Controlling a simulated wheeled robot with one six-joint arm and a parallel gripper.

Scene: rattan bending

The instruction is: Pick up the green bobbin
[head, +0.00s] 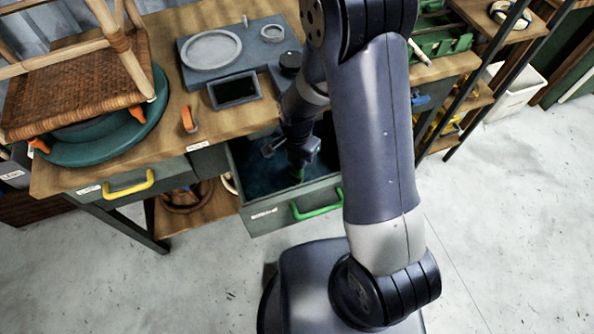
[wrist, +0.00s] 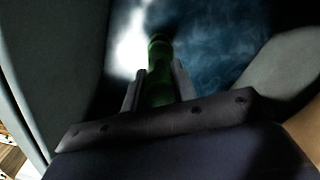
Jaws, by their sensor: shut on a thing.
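The green bobbin (wrist: 159,60) stands out between the two fingers of my gripper (wrist: 160,88) in the wrist view. The fingers are shut on it, one on each side. The drawer's inside is dark blue. The bobbin's lower end is hidden, and I cannot tell whether it touches the drawer floor.
The drawer has a green handle (head: 317,207). Its walls are close around my gripper. A closed drawer with a yellow handle (head: 129,186) is to the left. On the bench stand a rattan chair (head: 75,90) on a green turntable (head: 122,135), a grey scale (head: 211,51) and an orange clamp (head: 188,120).

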